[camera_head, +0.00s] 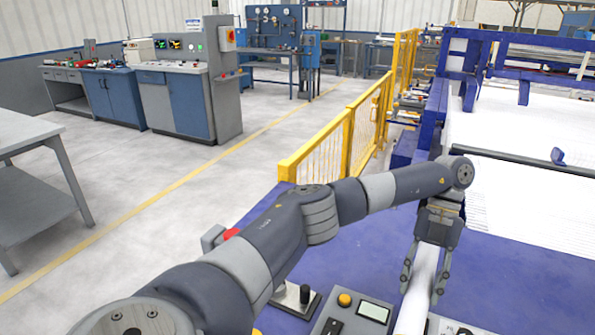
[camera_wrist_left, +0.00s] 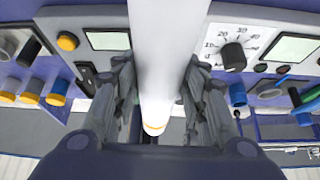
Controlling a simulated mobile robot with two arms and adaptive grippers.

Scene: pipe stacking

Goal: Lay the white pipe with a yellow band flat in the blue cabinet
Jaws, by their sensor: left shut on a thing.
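The white pipe (camera_head: 418,297) hangs in my left gripper (camera_head: 424,284), with a finger on each side of it. In the left wrist view the pipe (camera_wrist_left: 168,45) runs from the top edge down between the fingers (camera_wrist_left: 158,98), and a yellow band (camera_wrist_left: 154,128) shows near its end. In the head view its lower part runs out of the bottom edge. A blue-doored cabinet (camera_head: 112,98) stands far off at the left; I cannot tell whether it is the task's cabinet. My right gripper is not in view.
Control panels with a yellow button (camera_head: 344,299), a screen (camera_head: 373,311) and a dial (camera_wrist_left: 233,56) lie close around the pipe. A yellow fence (camera_head: 345,130) stands beyond my left arm. A grey table (camera_head: 25,128) is at the left, with open floor between.

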